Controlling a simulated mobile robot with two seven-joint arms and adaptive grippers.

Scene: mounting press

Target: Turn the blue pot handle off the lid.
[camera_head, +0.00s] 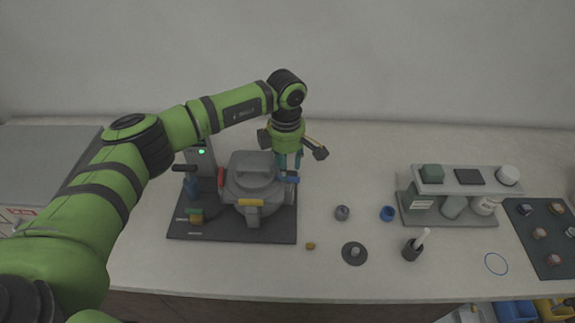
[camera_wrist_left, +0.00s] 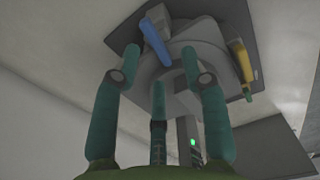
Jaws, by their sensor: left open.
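The grey press pot with its lid (camera_head: 250,166) stands on a dark base plate. The blue pot handle (camera_head: 291,180) sticks out at the right of the lid; it also shows as a blue bar in the left wrist view (camera_wrist_left: 157,42). My left gripper (camera_head: 289,167) points down at the lid's right side, its teal fingers just above and behind the blue handle. In the left wrist view the fingers (camera_wrist_left: 160,58) are spread and empty, with the blue handle between and beyond the tips. I cannot tell whether a finger touches it. My right gripper is not in view.
A yellow handle (camera_head: 249,202) is at the pot's front and a red one (camera_head: 220,178) at its left. A column with a green light (camera_head: 201,152) stands behind left. Small parts, a black cup (camera_head: 412,250) and a grey rack (camera_head: 450,209) are to the right.

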